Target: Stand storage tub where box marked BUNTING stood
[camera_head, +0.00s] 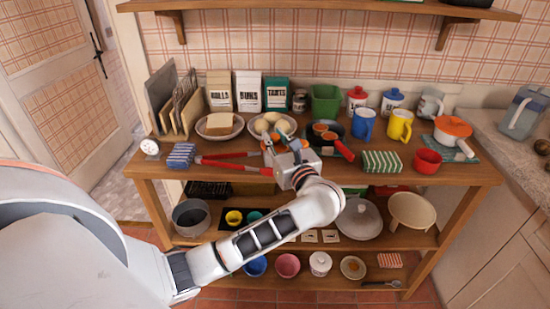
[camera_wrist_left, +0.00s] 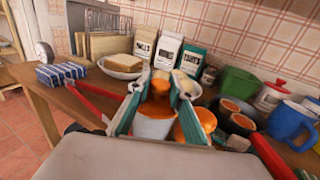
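No box marked BUNTING shows; the paper bags on the table's back row read ROLLS (camera_head: 219,91), BUNS (camera_head: 248,91) and TARTS (camera_head: 276,94). A green open tub (camera_head: 325,100) stands right of them, behind the pans; no label on it is readable. It also shows in the left wrist view (camera_wrist_left: 238,85). My left gripper (camera_head: 272,141) is over the middle of the table, in front of the bowl of buns. Its fingers (camera_wrist_left: 161,82) are apart, with a white cup with orange contents (camera_wrist_left: 154,122) between or beneath them; contact cannot be told. My right gripper is out of view.
Red-handled tongs (camera_head: 232,162), a striped cloth (camera_head: 381,162) and a red cup (camera_head: 428,160) lie along the front. Blue (camera_head: 364,124) and yellow (camera_head: 399,125) mugs stand right. The shelves below hold pots and bowls. The tabletop is crowded.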

